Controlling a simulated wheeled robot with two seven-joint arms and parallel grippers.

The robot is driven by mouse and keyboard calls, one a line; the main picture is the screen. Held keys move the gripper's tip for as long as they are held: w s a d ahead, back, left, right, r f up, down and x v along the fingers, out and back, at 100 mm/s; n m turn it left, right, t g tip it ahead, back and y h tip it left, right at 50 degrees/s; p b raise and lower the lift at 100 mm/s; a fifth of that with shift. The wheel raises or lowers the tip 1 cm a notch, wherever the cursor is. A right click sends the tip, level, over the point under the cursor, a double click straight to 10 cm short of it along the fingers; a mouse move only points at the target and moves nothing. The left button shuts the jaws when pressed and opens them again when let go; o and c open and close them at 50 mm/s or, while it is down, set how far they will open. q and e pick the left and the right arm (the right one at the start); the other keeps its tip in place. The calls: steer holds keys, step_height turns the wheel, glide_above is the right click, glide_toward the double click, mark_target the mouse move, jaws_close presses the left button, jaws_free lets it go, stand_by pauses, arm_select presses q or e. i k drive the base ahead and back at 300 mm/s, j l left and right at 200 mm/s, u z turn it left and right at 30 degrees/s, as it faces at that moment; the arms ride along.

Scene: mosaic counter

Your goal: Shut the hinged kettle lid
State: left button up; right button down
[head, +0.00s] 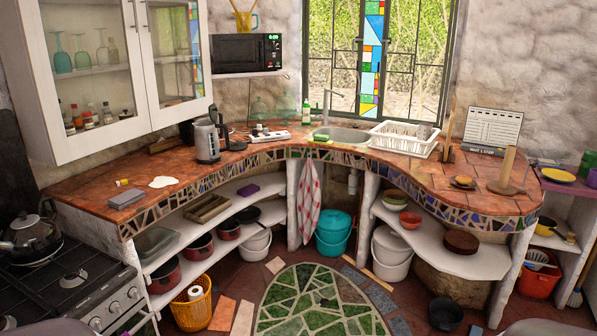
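A grey electric kettle (207,142) stands upright on the tiled counter, left of the sink, with its handle to the right. Its lid (213,113) appears raised above the kettle's top, but it is small in the view. A second, dark stovetop kettle (33,236) sits on the stove at the far left. Neither of my grippers is in view.
The curved counter (110,182) has a mosaic edge. A power strip (270,136) lies right of the electric kettle, and a white cloth or spill (163,181) lies in front. A white dish rack (402,138) stands by the sink (343,134). A wall cabinet (85,70) hangs at left.

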mark_target(213, 109)
steer(key=i+l+z, duration=0.1)
steer(key=i+z, duration=0.2)
steer(key=i, duration=1.1)
